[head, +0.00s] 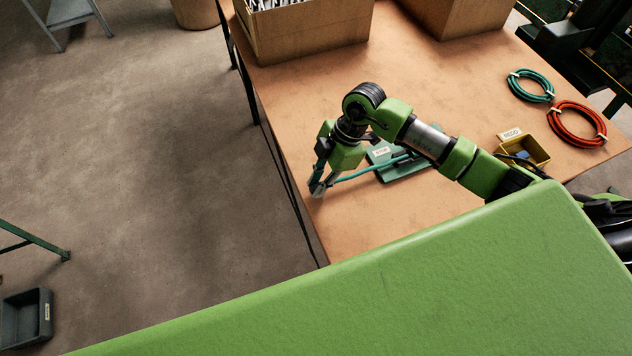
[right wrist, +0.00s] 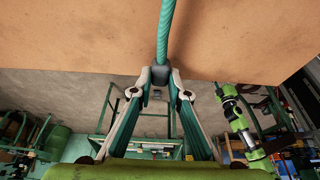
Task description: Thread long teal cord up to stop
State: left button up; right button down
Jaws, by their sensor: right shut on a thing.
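A teal cord (head: 356,174) runs from my right gripper (head: 318,190) to a dark green fixture (head: 405,172) with a white label, on the tabletop. My right gripper is shut on the cord near the table's left edge. In the right wrist view, the fingertips (right wrist: 160,74) pinch the cord (right wrist: 165,30), which runs up and away over the tabletop. My right arm covers part of the fixture, and how far the cord sits in it cannot be told. My left gripper is not visible.
A coiled teal cord (head: 530,85) and a coiled orange cord (head: 577,123) lie at the table's right. A yellow bin (head: 534,150) stands near them. Wooden boxes (head: 312,35) stand at the back. The table's (head: 350,218) left edge drops to open floor.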

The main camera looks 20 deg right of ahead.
aim_at(338, 179)
jog(key=shift+w+d, duration=0.15)
jog(key=shift+d, duration=2.8)
jog(key=c, duration=1.8)
grip_release()
jog(key=shift+c, duration=0.2)
jog(key=shift+p+v, duration=3)
jog(key=shift+v, duration=0.55)
